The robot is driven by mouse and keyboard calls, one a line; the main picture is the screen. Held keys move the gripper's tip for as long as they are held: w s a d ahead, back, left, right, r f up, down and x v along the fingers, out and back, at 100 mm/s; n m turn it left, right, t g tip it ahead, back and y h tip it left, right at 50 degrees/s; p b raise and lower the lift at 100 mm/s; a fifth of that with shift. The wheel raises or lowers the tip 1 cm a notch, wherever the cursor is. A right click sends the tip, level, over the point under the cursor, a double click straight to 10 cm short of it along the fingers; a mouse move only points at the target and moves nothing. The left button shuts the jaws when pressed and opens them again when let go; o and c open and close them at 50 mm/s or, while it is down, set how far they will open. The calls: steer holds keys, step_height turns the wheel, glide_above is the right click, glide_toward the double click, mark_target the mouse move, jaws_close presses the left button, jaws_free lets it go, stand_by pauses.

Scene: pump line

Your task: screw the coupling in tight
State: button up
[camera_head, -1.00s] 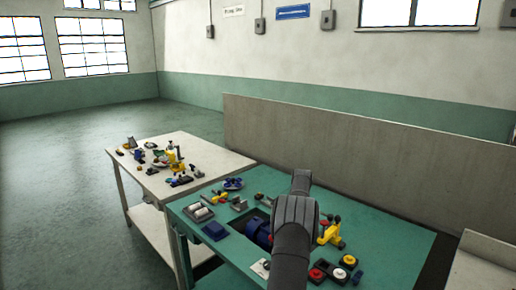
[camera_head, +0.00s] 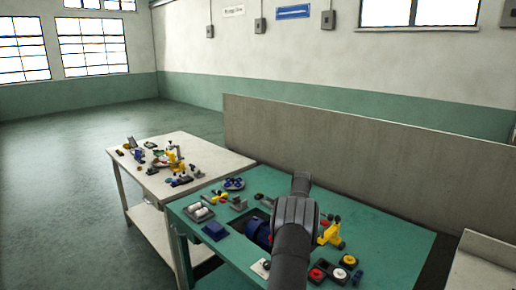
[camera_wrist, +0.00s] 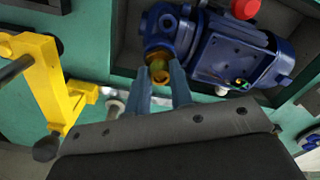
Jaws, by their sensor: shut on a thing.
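My gripper (camera_wrist: 162,86) points at the blue pump (camera_wrist: 165,30) in the wrist view. Its two blue-grey fingers are shut on a small brass-yellow coupling (camera_wrist: 160,70). The coupling sits at the mouth of the pump's round end, between the fingertips. How deep it is in the port cannot be told. A blue finned motor (camera_wrist: 238,52) joins the pump on the right. In the head view the blue pump unit (camera_head: 259,232) shows partly behind my arm, and my gripper is hidden there.
A yellow stand (camera_wrist: 45,85) is close on the left in the wrist view. A red knob (camera_wrist: 245,8) is above the motor. In the head view, round red and yellow parts (camera_head: 318,275) lie right of my arm. A pale side table (camera_head: 150,185) holds several small parts.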

steer(key=m, duration=0.7)
stand_by(0.3)
steer(key=m, duration=0.7)
stand_by(0.3)
steer(key=m, duration=0.7)
